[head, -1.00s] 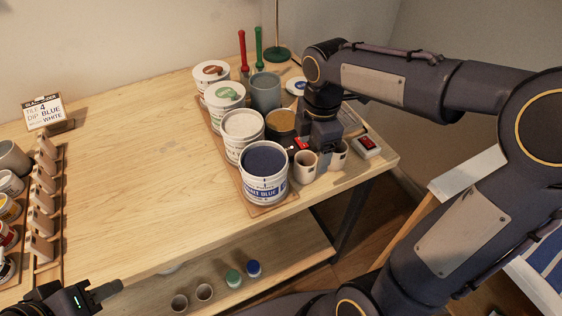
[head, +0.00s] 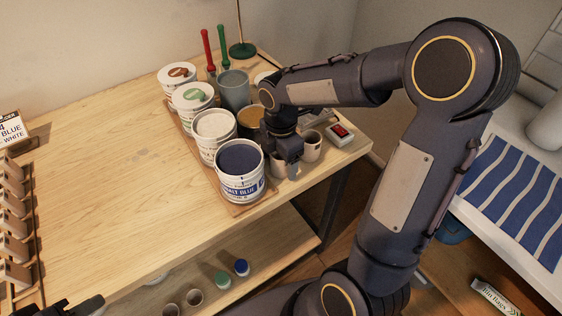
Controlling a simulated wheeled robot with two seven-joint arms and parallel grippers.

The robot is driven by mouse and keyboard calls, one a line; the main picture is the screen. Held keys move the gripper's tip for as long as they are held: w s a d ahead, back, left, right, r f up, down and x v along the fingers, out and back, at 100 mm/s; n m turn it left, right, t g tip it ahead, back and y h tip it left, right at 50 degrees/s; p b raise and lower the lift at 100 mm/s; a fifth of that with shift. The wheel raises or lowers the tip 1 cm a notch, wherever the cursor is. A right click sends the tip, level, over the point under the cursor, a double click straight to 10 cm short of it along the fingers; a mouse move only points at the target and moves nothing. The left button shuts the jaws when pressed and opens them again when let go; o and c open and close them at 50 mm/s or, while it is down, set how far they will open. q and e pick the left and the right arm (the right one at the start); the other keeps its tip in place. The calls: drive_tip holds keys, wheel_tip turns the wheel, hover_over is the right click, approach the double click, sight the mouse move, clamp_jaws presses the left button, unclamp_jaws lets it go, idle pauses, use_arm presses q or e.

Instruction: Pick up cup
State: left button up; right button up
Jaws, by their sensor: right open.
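Two small beige cups stand at the table's front right edge. The left cup (head: 277,168) is partly hidden by my right gripper (head: 290,167). The right cup (head: 312,147) stands just beside it and shows its open mouth. My right gripper points down at the left cup and is open. One finger shows in front of that cup's right side; whether it touches is unclear.
A cobalt blue glaze tub (head: 240,187) stands close left of the gripper, with white tubs (head: 214,150) and a brown-filled pot (head: 250,119) behind. A small device with a red display (head: 341,134) sits right of the cups. The middle of the wooden table (head: 110,190) is clear.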

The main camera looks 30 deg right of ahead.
drive_tip(key=c, duration=1.1)
drive_tip(key=shift+o, duration=0.2)
drive_tip(key=shift+r, duration=0.1)
